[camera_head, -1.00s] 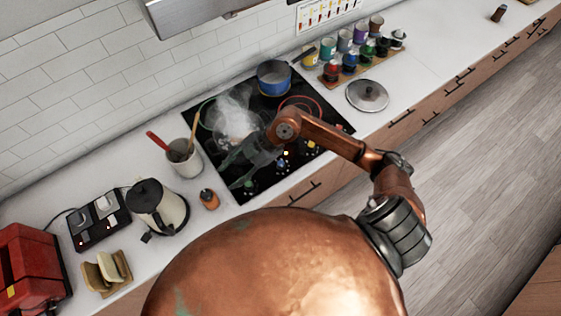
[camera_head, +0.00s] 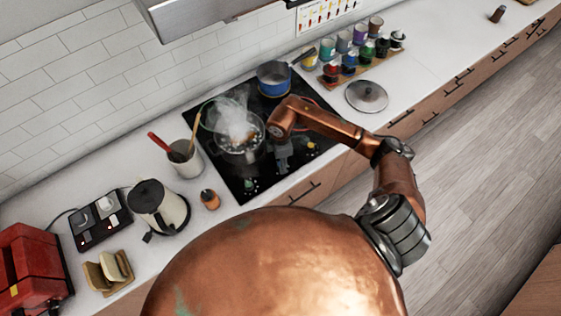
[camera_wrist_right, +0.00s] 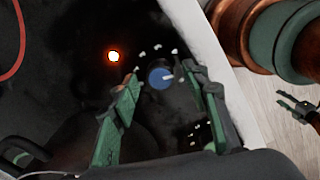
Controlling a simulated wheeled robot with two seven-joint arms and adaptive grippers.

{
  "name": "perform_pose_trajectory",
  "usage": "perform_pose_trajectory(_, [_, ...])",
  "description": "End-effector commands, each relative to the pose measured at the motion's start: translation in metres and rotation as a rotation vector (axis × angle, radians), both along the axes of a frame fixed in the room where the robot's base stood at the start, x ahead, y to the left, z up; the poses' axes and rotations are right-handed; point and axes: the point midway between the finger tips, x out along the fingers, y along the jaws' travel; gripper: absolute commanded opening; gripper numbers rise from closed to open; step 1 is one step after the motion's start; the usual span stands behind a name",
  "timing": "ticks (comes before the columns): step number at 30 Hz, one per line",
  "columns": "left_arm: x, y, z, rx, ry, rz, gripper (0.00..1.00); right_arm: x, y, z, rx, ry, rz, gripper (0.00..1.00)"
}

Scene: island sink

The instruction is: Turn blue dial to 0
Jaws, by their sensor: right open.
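The blue dial (camera_wrist_right: 160,77) is a small round knob with a white pointer line, on the black cooktop (camera_head: 228,182). Its pointer faces right in the wrist view, and several white marks lie around its upper side. My right gripper (camera_wrist_right: 160,80) is open, with its green-padded fingers on either side of the dial. I cannot tell whether they touch it. In the head view my right gripper (camera_head: 283,155) points down at the cooktop's front part and hides the dial.
A steaming pot (camera_head: 240,153) stands just left of my right gripper. A blue pot (camera_head: 273,80) stands behind. A green dial (camera_head: 250,184) and a yellow dial (camera_head: 311,146) flank the gripper. A lid (camera_head: 367,96) lies on the counter at right. A red light (camera_wrist_right: 113,57) glows near the dial.

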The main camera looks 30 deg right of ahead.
Motion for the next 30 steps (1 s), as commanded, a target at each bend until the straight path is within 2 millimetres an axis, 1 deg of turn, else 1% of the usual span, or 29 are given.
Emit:
perform_pose_trajectory(3, [-0.0001,0.0003,0.0009,0.000,0.000,0.000,0.40,-0.0005,-0.0003,-0.0052,-0.001,0.000,0.000,0.42])
perform_pose_trajectory(10, [-0.0001,0.0005,0.0007,0.000,0.000,0.000,0.40,-0.0004,-0.0002,-0.0059,0.000,0.000,0.000,0.42])
perform_pose_trajectory(27, [0.0002,0.0003,0.0007,0.000,0.000,-0.001,0.40,-0.0003,-0.0001,-0.0055,0.000,0.000,0.000,0.04])
perform_pose_trajectory(29, [0.0003,0.0002,0.0008,0.000,-0.001,-0.001,0.40,-0.0002,-0.0001,-0.0054,0.000,0.000,0.000,0.00])
perform_pose_trajectory(30, [0.0003,0.0001,0.0007,0.000,-0.001,-0.001,0.40,-0.0002,-0.0001,-0.0054,0.000,0.000,0.001,0.00])
